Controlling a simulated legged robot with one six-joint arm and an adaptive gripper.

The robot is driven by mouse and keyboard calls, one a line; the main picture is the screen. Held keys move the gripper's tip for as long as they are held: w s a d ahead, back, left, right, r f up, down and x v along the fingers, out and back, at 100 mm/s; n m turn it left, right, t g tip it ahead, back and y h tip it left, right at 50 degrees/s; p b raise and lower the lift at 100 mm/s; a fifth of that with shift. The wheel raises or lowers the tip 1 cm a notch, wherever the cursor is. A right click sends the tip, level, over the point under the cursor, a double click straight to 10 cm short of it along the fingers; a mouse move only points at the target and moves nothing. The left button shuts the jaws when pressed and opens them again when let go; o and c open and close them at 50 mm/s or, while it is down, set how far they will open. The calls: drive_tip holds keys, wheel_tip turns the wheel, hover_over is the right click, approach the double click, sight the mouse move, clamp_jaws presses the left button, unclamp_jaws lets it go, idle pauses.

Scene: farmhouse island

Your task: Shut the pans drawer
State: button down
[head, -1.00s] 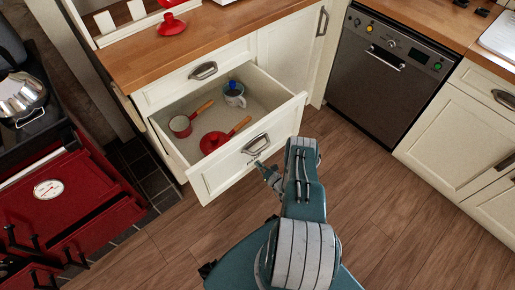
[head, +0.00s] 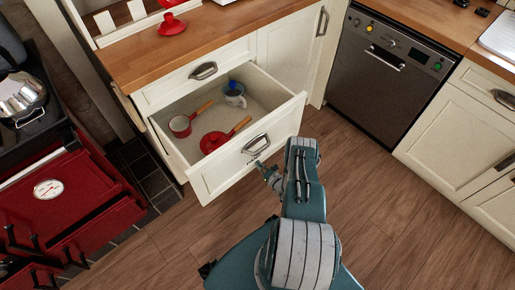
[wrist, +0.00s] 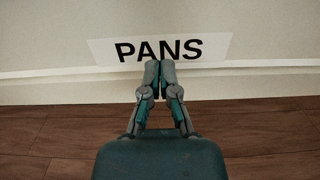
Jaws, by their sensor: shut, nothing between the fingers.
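The pans drawer (head: 230,170) is a cream drawer pulled well open below the wooden worktop. It holds a small red saucepan (head: 180,126), a red pan or lid with a handle (head: 211,142) and a grey-blue pot (head: 234,97) with something blue in it. Its metal cup handle (head: 256,143) is on the front. In the wrist view a white label reading PANS (wrist: 160,49) is on the drawer front. My gripper (wrist: 160,64) is shut and empty, its fingertips at the label's lower edge. In the head view my gripper (head: 262,168) is close to the drawer front; contact is unclear.
A red range cooker (head: 60,200) with a metal pot (head: 22,97) stands at the left. A closed dishwasher (head: 390,75) and cream cabinets (head: 465,135) are at the right. Wooden floor (head: 360,200) is clear in front. A red lid (head: 172,25) sits on the worktop.

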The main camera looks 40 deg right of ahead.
drive_tip(key=shift+w+a, duration=0.1)
drive_tip(key=shift+w, duration=0.9)
